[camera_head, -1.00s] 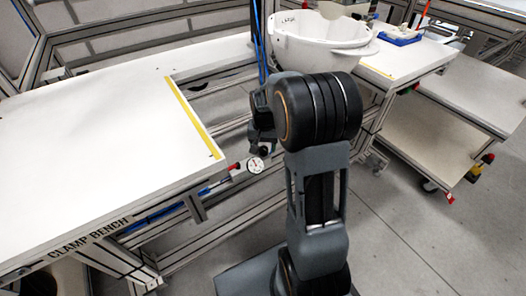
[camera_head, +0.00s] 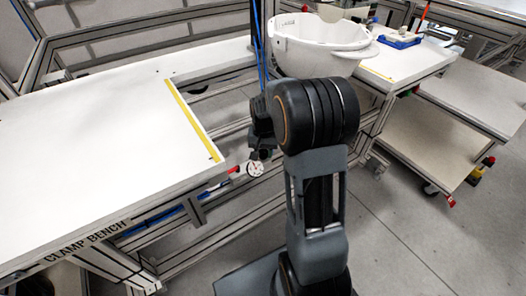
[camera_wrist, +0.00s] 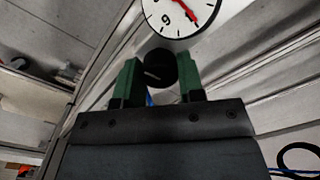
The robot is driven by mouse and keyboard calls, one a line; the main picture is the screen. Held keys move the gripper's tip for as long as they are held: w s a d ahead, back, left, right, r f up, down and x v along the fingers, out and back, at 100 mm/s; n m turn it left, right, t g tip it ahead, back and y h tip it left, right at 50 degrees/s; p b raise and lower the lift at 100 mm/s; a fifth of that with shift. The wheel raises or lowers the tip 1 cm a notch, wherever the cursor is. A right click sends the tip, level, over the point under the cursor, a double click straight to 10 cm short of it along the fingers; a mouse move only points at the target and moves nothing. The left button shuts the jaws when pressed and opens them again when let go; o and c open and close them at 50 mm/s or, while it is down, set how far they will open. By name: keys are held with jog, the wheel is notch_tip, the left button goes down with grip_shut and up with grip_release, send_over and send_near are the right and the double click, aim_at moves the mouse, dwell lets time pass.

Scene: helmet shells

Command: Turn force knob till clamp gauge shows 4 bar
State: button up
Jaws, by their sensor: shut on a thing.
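The clamp gauge (camera_head: 255,168) is a small white dial below the front edge of the clamp bench. It shows larger in the wrist view (camera_wrist: 182,14), cut off by the top edge, with a red needle; its full scale is out of frame, so I cannot read the value. The force knob (camera_wrist: 159,68) is round and black with a pale line, just below the dial. My gripper (camera_wrist: 160,78) has its green fingers shut on the knob, one on each side. In the head view my arm hides the knob.
The clamp bench (camera_head: 90,130) with a yellow strip (camera_head: 192,120) lies to the left. A white helmet shell (camera_head: 318,48) stands behind my arm, near a blue tray (camera_head: 402,41). Blue hoses (camera_head: 258,45) run beside the shell. Open floor (camera_head: 410,240) lies to the right.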

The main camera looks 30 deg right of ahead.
aim_at(264, 152)
jog(key=shift+r+p, duration=0.15)
jog(key=shift+p, duration=0.15)
jog(key=shift+c, duration=0.4)
jog(key=shift+m+p, duration=0.3)
jog(key=shift+m, duration=0.5)
jog(key=o, duration=0.9)
notch_tip(264, 152, up, 14)
jog(key=p, duration=0.5)
jog(key=shift+f, duration=0.25)
